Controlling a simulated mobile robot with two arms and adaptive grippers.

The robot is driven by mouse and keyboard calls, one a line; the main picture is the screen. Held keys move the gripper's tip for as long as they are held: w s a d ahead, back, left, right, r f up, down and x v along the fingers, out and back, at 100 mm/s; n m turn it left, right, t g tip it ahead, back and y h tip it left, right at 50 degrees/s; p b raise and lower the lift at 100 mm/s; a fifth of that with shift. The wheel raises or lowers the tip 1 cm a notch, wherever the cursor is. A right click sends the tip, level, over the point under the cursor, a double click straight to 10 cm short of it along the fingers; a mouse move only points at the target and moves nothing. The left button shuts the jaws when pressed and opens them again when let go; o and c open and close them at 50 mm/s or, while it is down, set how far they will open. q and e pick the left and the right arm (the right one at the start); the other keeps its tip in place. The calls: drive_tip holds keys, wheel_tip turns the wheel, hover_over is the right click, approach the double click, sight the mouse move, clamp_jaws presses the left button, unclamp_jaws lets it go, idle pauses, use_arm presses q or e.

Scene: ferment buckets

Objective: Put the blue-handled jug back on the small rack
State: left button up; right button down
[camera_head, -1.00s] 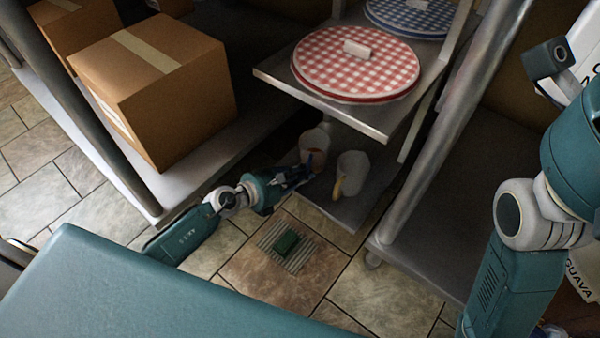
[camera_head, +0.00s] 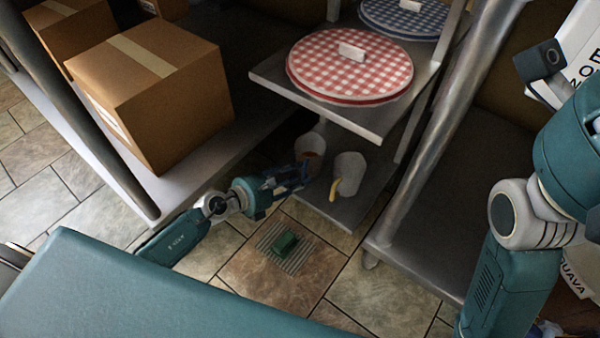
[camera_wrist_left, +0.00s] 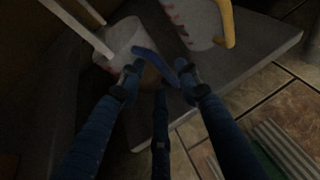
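The blue-handled jug (camera_head: 311,140) is whitish and sits low at the small rack, over its lower shelf. Its blue handle (camera_wrist_left: 154,65) shows in the left wrist view, lying across the space between my fingertips. My left gripper (camera_head: 292,178) is beside the jug on its near side. Its fingers look spread in the left wrist view (camera_wrist_left: 165,82), with a gap around the handle; firm contact is not visible. The small rack has an upper shelf (camera_head: 268,80) and a lower shelf (camera_head: 345,210). My right gripper is out of view.
A yellow-handled jug (camera_head: 349,168) stands close by on the lower shelf. A red-checked lid (camera_head: 350,75) rests on the upper shelf just above. A metal post (camera_head: 430,150) rises at the right. A cardboard box (camera_head: 155,90) stands left. A green block (camera_head: 286,242) lies on a floor grate.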

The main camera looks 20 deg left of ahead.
use_arm(q)
drive_tip(key=p+v, duration=0.1)
drive_tip(key=v, duration=0.9)
drive_tip(key=shift+s, duration=0.15)
